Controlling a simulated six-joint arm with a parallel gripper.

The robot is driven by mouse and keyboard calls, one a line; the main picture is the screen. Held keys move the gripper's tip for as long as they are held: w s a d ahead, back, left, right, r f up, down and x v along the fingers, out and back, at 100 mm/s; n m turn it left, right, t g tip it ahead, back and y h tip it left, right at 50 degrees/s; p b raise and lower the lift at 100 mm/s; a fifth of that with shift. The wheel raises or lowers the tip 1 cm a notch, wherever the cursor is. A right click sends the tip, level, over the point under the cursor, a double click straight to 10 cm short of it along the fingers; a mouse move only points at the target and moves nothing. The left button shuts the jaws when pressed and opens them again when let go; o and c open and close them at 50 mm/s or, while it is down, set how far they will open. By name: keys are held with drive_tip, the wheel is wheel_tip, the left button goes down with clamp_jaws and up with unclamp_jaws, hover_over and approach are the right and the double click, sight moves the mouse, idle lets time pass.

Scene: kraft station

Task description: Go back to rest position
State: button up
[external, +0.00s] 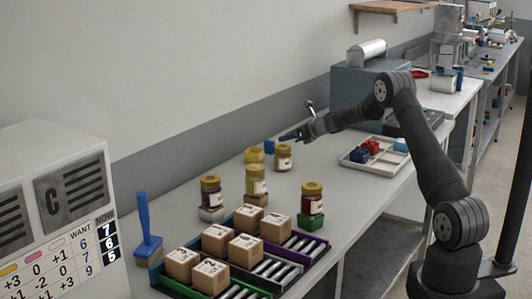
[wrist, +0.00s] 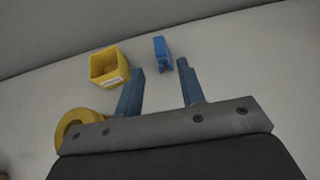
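My gripper (external: 289,136) is stretched out over the far end of the table, toward the wall. In the wrist view its two blue fingers (wrist: 160,68) are apart with nothing between them. A small blue block (external: 269,146) lies beyond the fingertips and also shows in the wrist view (wrist: 161,48). A yellow open-topped cup (external: 254,155) stands beside it, left of the fingers in the wrist view (wrist: 108,66).
Several jars (external: 256,181) stand mid-table on coloured blocks. Roller lanes (external: 268,262) in front carry several cartons (external: 246,250). A white tray (external: 376,155) with red and blue pieces lies beneath my forearm.

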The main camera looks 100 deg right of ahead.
drive_tip(key=x, duration=0.6)
drive_tip(key=shift+w, duration=0.15)
drive_tip(key=shift+w+d, duration=0.15)
drive_tip(key=shift+d, duration=0.1)
drive_tip(key=shift+r, duration=1.15)
